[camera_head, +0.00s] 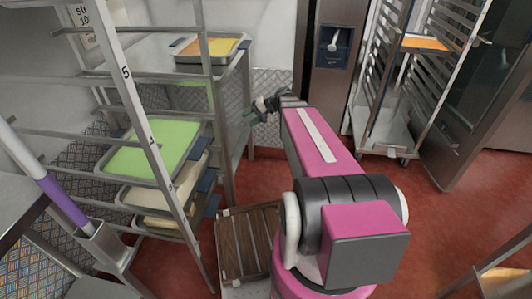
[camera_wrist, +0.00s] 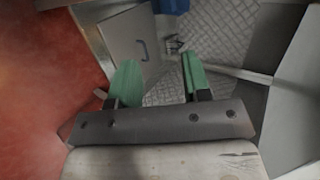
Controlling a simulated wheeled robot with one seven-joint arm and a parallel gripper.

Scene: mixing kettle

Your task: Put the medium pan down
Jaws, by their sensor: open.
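My gripper (camera_head: 254,112) is beside the right side of the steel table in the head view, in front of the patterned metal wall. In the wrist view its green fingertips (camera_wrist: 158,78) are spread apart with nothing between them. A steel pan with orange-yellow contents (camera_head: 207,49) rests on the steel table top, to the upper left of my gripper and apart from it. A tray with a light green surface (camera_head: 155,148) sits on the rack lower left. I cannot tell which of these, if any, is the medium pan.
A tall rack post (camera_head: 125,75) stands at left, with pale trays (camera_head: 160,195) below the green one. A brown slatted crate (camera_head: 245,240) lies low beside my arm. A wheeled rack (camera_head: 385,130) stands at back right. Red floor (camera_head: 440,225) is open at right.

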